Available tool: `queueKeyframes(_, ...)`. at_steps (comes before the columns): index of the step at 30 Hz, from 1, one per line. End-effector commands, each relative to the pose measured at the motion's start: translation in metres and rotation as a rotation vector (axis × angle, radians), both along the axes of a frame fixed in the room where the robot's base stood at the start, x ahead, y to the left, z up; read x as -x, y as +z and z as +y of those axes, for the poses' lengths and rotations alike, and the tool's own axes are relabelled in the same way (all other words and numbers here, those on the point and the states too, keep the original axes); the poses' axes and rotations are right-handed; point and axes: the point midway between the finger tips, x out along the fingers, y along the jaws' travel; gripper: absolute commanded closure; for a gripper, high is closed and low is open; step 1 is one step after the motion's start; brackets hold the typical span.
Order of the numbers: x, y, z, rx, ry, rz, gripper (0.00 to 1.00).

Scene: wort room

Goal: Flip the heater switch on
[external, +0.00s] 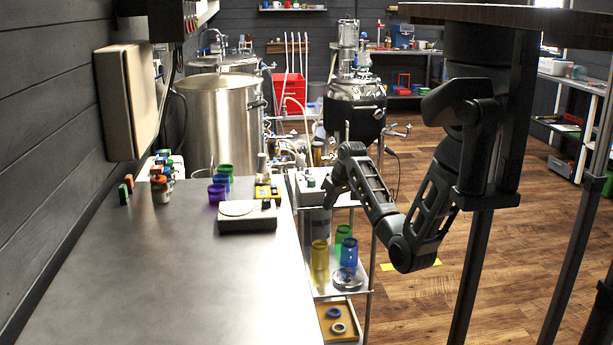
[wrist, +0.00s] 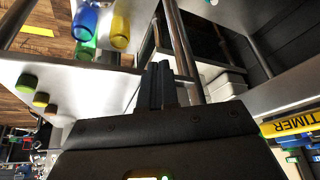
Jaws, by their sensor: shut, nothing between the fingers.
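A dark control box (external: 174,20) hangs on the left wall at the top of the external view. A row of small red parts shows on its side, too small to tell which is the heater switch. No switch can be made out in the wrist view. My gripper (external: 333,192) is by the upper shelf of the small cart, past the bench's right edge, far from the control box. In the wrist view its two dark fingers (wrist: 161,86) are together with nothing between them.
The cart's shelves hold green, yellow and blue jars (external: 347,255). The steel bench (external: 130,270) bears a scale (external: 248,217), colored cups (external: 217,192) and small bottles; its near part is clear. Steel kettles (external: 215,120) stand behind. A yellow TIMER label (wrist: 293,125) is at right.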

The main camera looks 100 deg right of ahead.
Motion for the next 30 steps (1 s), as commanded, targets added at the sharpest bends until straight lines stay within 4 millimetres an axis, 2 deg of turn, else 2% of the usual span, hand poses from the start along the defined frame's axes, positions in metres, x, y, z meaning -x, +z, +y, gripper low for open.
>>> queueKeyframes(1, 0.009, 0.008, -0.012, -0.015, -0.018, -0.004, 1.00)
queueKeyframes(3, 0.018, 0.019, -0.024, -0.040, -0.036, -0.006, 1.00)
queueKeyframes(6, 0.024, 0.037, -0.038, -0.069, -0.064, -0.017, 1.00)
queueKeyframes(11, 0.003, 0.077, -0.062, -0.100, -0.142, -0.048, 1.00)
queueKeyframes(15, -0.016, 0.119, -0.087, -0.123, -0.250, -0.064, 1.00)
queueKeyframes(21, -0.025, 0.173, -0.118, -0.143, -0.432, -0.047, 1.00)
queueKeyframes(25, -0.024, 0.189, -0.128, -0.147, -0.510, -0.033, 1.00)
queueKeyframes(30, -0.024, 0.186, -0.132, -0.149, -0.536, -0.028, 1.00)
